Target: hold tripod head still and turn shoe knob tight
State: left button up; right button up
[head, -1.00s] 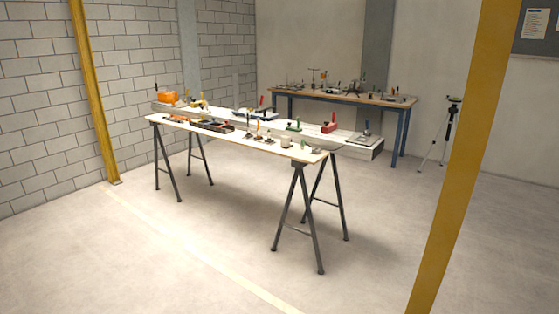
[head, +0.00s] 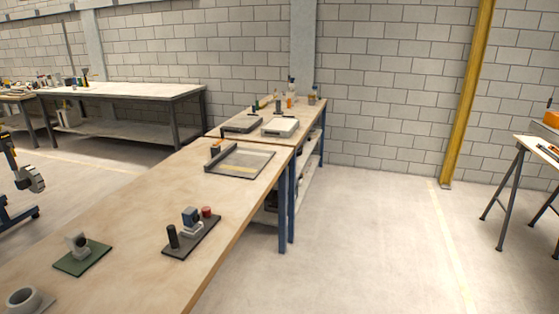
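I see no thing that I can name for sure as the tripod head or its shoe knob. Neither of my grippers is in view.
A shallow grey tray (head: 262,163) lies farther along the bench. A pale ring (head: 22,299) sits at the bottom left. A blue wheeled stand (head: 18,216) is at the left edge. The floor (head: 365,235) right of the bench is clear, up to a trestle table (head: 538,150).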

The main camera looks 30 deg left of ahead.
aim_at(206, 211)
jog(key=i+u, duration=0.2)
jog(key=u, duration=0.25)
jog(key=i+l+u, duration=0.1)
jog(key=u, duration=0.35)
jog(key=i+l+u, duration=0.2)
jog(key=u, duration=0.2)
jog(key=i+l+u, duration=0.25)
jog(key=u, duration=0.2)
jog(key=i+l+u, duration=0.15)
jog(key=u, duration=0.3)
jog(key=l, duration=0.1)
